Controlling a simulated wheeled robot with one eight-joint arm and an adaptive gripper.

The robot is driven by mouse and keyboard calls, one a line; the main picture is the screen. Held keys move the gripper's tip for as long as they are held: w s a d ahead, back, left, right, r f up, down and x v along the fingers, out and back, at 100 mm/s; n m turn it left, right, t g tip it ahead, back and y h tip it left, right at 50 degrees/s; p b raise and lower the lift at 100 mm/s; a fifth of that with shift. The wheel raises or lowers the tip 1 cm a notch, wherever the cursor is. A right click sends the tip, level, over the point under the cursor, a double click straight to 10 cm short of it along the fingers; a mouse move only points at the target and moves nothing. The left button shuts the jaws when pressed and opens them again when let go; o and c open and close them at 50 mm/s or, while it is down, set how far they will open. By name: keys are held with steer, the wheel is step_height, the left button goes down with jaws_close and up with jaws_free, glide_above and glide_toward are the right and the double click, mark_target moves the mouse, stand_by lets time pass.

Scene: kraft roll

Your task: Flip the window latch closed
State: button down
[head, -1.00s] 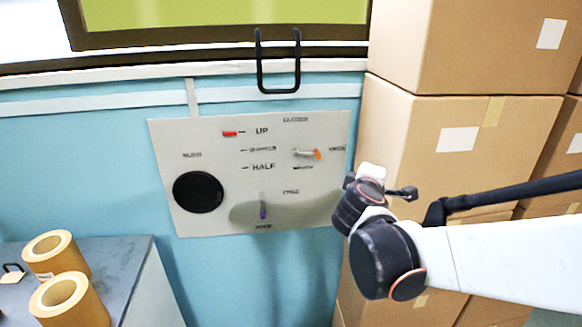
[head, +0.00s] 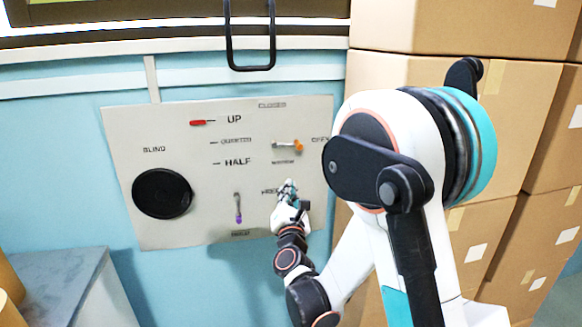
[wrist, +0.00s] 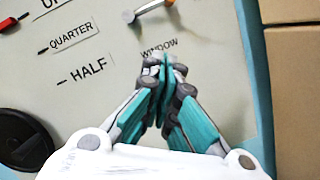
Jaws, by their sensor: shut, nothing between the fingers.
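The window latch (head: 288,146) is a short silver lever with an orange tip on the light grey panel (head: 200,222). It lies about level, its tip to the right toward the OPEN label; the CLOSED label is above it. In the wrist view the latch (wrist: 150,8) shows partly at the top edge, above the WINDOW label. My gripper (head: 288,186) is shut and empty, in front of the panel below the latch. In the wrist view its fingertips (wrist: 160,62) meet just below the WINDOW label, apart from the latch in the picture. Contact with the panel cannot be told.
A red slider (head: 202,122) sits by UP. A round black knob (head: 162,193) is on the left, and a purple-tipped lever (head: 238,208) is left of my gripper. Cardboard boxes (head: 520,100) are stacked close on the right. A grey cabinet (head: 60,280) stands at lower left.

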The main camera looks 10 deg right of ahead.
mark_target(286, 145)
steer(key=shift+w+a+f, duration=0.1)
stand_by(0.3)
steer(key=w+d+r, duration=0.1)
steer(key=w, duration=0.2)
steer(key=w+d+r+b, duration=0.1)
steer(key=w+r, duration=0.1)
steer(key=w, duration=0.1)
steer(key=w+d+r+b, duration=0.1)
steer(key=w+r, duration=0.1)
steer(key=w, duration=0.1)
steer(key=shift+w+d, duration=0.25)
steer(key=shift+w, duration=0.05)
steer(key=shift+r, duration=0.2)
